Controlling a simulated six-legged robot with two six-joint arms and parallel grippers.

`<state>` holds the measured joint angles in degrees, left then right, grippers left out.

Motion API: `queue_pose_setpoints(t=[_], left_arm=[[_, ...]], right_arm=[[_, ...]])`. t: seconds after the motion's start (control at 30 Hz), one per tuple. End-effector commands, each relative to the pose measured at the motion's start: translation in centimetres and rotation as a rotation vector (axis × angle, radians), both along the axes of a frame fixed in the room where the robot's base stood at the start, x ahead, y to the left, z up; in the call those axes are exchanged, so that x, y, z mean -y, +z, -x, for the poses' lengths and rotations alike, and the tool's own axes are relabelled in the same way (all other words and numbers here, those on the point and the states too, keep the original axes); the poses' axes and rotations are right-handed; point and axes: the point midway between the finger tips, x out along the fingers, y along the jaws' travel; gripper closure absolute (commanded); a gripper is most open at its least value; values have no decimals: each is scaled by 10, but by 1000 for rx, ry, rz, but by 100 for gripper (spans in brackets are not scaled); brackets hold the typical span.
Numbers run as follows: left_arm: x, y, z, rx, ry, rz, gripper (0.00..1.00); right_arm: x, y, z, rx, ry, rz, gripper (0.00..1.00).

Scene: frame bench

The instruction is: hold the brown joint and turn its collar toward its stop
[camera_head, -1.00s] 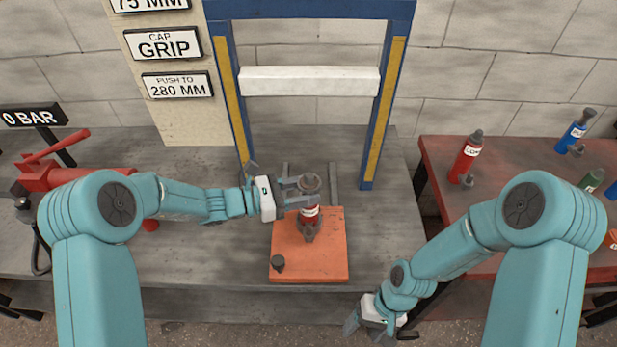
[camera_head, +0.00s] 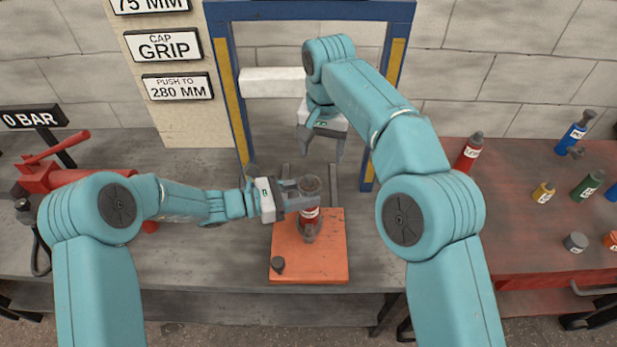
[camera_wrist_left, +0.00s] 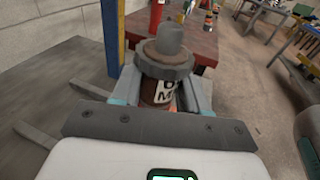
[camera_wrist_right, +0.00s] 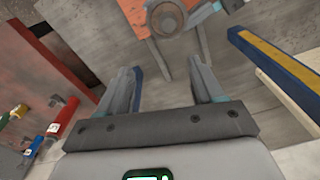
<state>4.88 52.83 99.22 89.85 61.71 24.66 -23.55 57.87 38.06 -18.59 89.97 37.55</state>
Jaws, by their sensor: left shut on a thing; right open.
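The brown joint (camera_head: 309,214) stands upright on an orange plate, a dark red-brown body with a white label. Its grey collar (camera_head: 310,184) sits on top and is seen close in the left wrist view (camera_wrist_left: 165,62). My left gripper (camera_head: 304,194) is shut around the body from the left, below the collar; in the left wrist view its fingers flank the body (camera_wrist_left: 157,90). My right gripper (camera_head: 322,158) is open and empty, behind and above the joint. In the right wrist view the collar (camera_wrist_right: 165,18) shows at the top, beyond the open fingers.
The orange plate (camera_head: 282,243) carries a small dark peg (camera_head: 277,264). A blue and yellow frame (camera_head: 233,95) with a white crossbar (camera_head: 270,82) stands behind. A red vise-like tool (camera_head: 45,178) is at left. A red table (camera_head: 520,235) with several coloured bottles is at right.

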Motion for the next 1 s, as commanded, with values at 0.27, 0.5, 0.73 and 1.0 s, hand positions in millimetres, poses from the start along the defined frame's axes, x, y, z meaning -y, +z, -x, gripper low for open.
queue_pose_setpoints(t=[0.27,0.5,0.73,1.0], left_arm=[[0,0,0,0,0,0,73],[0,0,0,0,0,0,73],[0,0,0,0,0,0,73],[0,0,0,0,0,0,73]], right_arm=[[-28,59,35,-35,-84,10,33],[-28,48,37,-41,-89,13,33],[-28,10,38,-44,-88,13,33],[-28,-42,37,-41,-88,12,33]])
